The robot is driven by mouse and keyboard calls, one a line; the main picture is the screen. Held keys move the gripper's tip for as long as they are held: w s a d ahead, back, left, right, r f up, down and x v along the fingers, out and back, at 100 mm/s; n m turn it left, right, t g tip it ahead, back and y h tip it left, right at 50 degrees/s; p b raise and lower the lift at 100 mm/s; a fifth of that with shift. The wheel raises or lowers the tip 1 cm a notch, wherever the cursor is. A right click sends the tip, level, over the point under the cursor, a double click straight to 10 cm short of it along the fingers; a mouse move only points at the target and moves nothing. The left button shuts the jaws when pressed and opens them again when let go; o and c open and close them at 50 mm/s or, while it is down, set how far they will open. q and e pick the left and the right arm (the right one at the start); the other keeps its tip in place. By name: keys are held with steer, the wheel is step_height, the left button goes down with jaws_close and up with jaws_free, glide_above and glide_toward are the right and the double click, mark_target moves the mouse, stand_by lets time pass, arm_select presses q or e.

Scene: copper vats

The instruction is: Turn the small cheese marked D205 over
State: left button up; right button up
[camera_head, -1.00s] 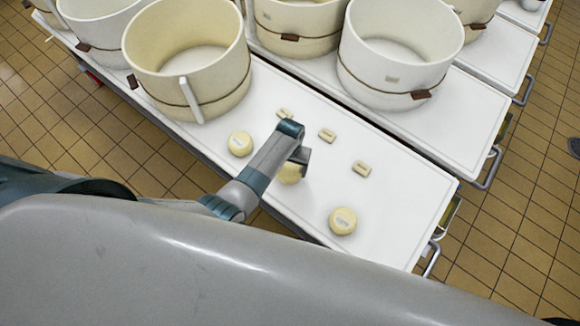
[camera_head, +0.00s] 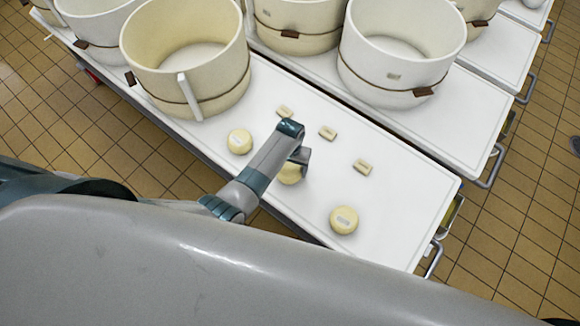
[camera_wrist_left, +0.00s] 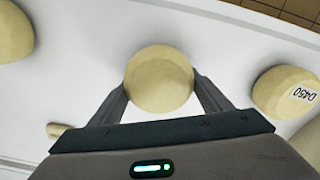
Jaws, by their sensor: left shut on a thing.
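A small round, pale yellow cheese (camera_wrist_left: 159,79) sits between the two fingers of my left gripper (camera_wrist_left: 163,86) in the left wrist view. The fingers are shut on its sides. No mark shows on its visible face, so I cannot read whether it is D205. In the head view this cheese (camera_head: 289,175) is partly hidden behind my left arm, at the white table's near side. Another cheese, marked D450 (camera_wrist_left: 287,92), is at the right of the wrist view. A further cheese (camera_wrist_left: 12,32) is cut off at the left edge. My right gripper is not in view.
In the head view, two other round cheeses (camera_head: 240,141) (camera_head: 344,219) stand on the white table (camera_head: 400,235), either side of the held one. Small pale blocks (camera_head: 362,167) lie behind. A large cream vat (camera_head: 215,95) stands at the table's left. The table's right end has free room.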

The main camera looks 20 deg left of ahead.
arm_select(q)
steer(key=shift+f+b, duration=0.4)
steer(key=shift+f, duration=0.15)
stand_by(0.7)
steer(key=o, duration=1.6)
steer(key=shift+r, duration=0.8)
step_height(320, 180, up, 16)
steer(key=shift+f, duration=0.1)
steer(key=shift+s, duration=0.1)
